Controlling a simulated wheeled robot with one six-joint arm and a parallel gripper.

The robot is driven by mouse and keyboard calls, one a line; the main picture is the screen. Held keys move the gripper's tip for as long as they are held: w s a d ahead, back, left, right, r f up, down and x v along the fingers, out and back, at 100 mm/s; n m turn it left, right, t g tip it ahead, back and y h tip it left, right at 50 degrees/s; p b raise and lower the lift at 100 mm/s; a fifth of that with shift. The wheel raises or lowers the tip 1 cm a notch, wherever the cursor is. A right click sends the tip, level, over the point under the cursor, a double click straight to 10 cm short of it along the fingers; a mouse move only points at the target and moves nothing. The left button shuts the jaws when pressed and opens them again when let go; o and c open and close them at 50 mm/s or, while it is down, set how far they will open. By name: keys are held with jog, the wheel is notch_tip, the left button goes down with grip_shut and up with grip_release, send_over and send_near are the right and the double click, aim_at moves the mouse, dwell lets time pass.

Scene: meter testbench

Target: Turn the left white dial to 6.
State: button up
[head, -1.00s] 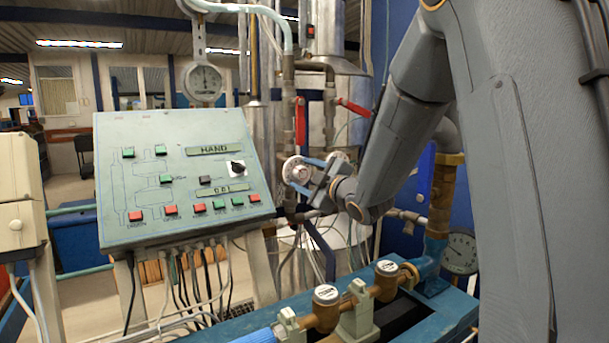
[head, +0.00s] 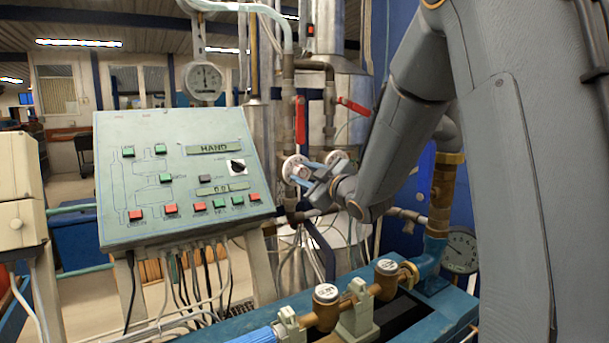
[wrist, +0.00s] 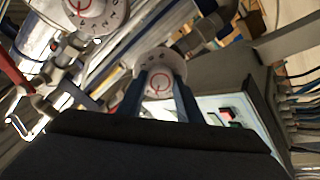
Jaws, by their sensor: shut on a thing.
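The left white dial (head: 292,168) is round with dark marks and sits on the pipework right of the control panel. In the wrist view the same dial (wrist: 160,72) shows a red ring and pointer mark at its centre, with numbers around its rim. My gripper (head: 303,171) has its blue fingers shut on this dial's knob, one on each side in the wrist view (wrist: 160,90). The fingers hide part of the dial, and I cannot read its setting. A second white dial (head: 338,157) sits to the right, and shows at the top of the wrist view (wrist: 97,12).
The sloping control panel (head: 120,220) with buttons stands left of the dials. Red-handled valves (head: 300,120) and pipes are close above them. A blue bench (head: 395,335) with brass meters lies below. A gauge (head: 204,80) hangs above the panel.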

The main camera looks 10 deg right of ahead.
jog(key=m, duration=0.3)
jog(key=shift+m, duration=0.4)
jog(key=m+p, duration=0.1)
jog(key=m, duration=0.2)
jog(key=shift+m, duration=0.3)
jog(key=m+p, duration=0.1)
jog(key=m, duration=0.2)
jog(key=shift+d+m+p, duration=0.1)
jog(key=shift+m+p, duration=0.2)
jog(key=shift+p, duration=0.05)
jog(key=shift+m+p, duration=0.65)
jog(key=shift+m, duration=1.15)
jog(key=o, duration=1)
jog(key=shift+o, duration=0.2)
jog(key=b+v, duration=0.2)
jog(key=v, duration=0.5)
jog(key=shift+s+d, duration=0.15)
jog(key=shift+s, duration=0.2)
